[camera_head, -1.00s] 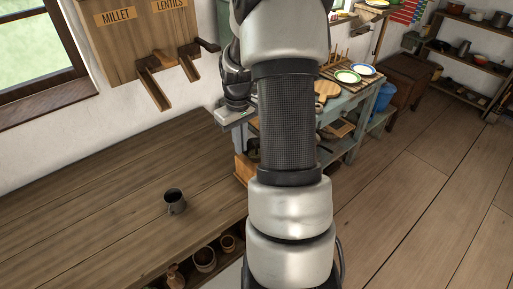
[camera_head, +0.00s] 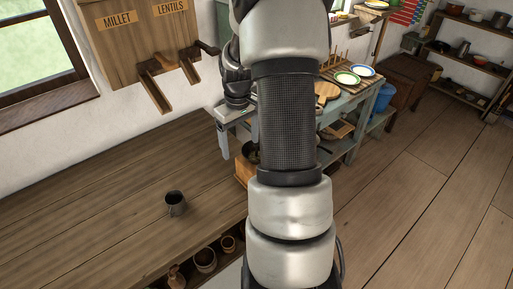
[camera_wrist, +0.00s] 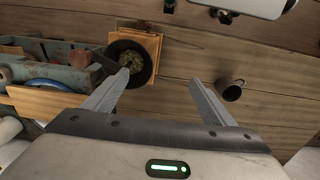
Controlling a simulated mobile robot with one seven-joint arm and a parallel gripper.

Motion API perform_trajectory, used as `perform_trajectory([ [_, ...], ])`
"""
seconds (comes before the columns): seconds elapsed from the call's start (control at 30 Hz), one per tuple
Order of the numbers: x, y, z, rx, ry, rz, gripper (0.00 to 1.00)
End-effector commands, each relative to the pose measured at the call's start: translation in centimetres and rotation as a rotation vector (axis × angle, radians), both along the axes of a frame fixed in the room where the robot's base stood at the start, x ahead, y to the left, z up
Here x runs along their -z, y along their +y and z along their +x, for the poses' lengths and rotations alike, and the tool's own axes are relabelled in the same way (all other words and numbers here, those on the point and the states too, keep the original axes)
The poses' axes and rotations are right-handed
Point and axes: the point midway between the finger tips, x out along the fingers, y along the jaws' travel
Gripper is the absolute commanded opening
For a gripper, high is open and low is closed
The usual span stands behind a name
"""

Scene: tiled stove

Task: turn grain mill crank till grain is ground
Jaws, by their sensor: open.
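The grain mill shows in the wrist view as a light wooden box (camera_wrist: 153,43) with a round black bowl (camera_wrist: 146,71) on it, holding greenish grain. A thin dark rod reaches right from the box's top; I cannot tell if it is the crank. In the head view the mill's wooden box (camera_head: 242,172) is partly hidden behind my arm. My gripper (camera_wrist: 158,78) is open and empty, its left fingertip over the bowl's edge in the picture; I see no contact. In the head view my gripper (camera_head: 236,140) hangs near the mill, fingers down, one mostly hidden.
A dark metal mug (camera_head: 174,203) stands on the wooden bench (camera_head: 100,215); the wrist view shows the mug (camera_wrist: 232,91) right of my fingers. A wall dispenser (camera_head: 140,45) labelled millet and lentils hangs above. A blue-grey table (camera_head: 347,108) with plates stands behind. The bench's left part is clear.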

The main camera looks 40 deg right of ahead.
Motion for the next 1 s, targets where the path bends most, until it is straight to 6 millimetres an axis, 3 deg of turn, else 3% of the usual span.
perform_trajectory([
  [0.03, -1.0, 0.0, 0.0, 0.000, -0.001, -0.001, 0.78],
  [0.4, -4.7, 0.0, 0.0, 0.001, -0.001, 0.000, 0.78],
  [0.87, -5.4, 0.0, 0.0, 0.001, -0.001, 0.000, 0.78],
  [1.0, -6.9, -0.1, 0.1, 0.000, -0.004, -0.003, 0.78],
])
